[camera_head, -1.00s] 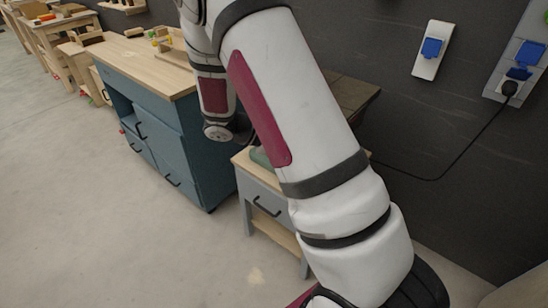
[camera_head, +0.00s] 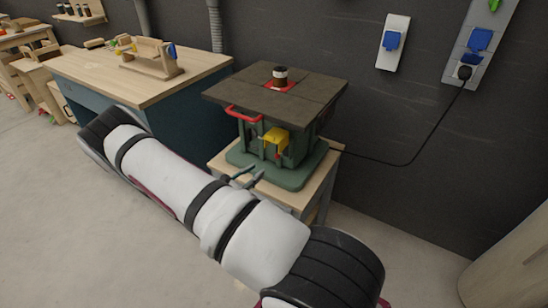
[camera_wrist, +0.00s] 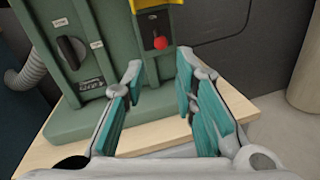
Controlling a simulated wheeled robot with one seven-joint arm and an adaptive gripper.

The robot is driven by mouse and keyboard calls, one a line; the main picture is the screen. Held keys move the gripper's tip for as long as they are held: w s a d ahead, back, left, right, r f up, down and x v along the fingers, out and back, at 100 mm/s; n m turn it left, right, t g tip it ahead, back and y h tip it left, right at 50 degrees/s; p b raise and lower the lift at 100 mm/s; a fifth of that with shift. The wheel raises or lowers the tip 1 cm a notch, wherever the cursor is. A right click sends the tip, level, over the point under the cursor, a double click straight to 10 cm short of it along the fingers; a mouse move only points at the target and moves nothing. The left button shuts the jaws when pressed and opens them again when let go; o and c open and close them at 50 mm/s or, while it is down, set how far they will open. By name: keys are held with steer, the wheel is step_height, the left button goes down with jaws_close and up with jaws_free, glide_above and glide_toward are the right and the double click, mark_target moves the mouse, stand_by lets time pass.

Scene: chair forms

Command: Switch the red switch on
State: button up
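In the wrist view, the red switch (camera_wrist: 160,43) is a small red knob on a dark plate on the front of a green machine (camera_wrist: 110,35). My gripper (camera_wrist: 159,66) is open and empty, its teal-padded fingers pointing at the machine. The knob shows just beyond the gap between the fingertips, apart from them. In the head view, the green machine (camera_head: 291,182) stands on a small wooden-topped stand, and my gripper (camera_head: 248,177) is low in front of it.
A yellow part (camera_head: 276,138) and a red handle (camera_head: 243,113) stick out of the machine's front under its dark top (camera_head: 325,82). A black dial (camera_wrist: 71,52) is left of the switch. A workbench (camera_head: 150,85) stands left. A black cable (camera_head: 400,163) runs to the wall sockets.

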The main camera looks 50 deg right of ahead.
mark_target(277, 155)
steer(key=d, duration=0.4)
steer(key=s+d, duration=0.1)
steer(key=d, duration=0.6)
steer(key=shift+s+d, duration=0.2)
steer(key=shift+d, duration=0.15)
jaws_close()
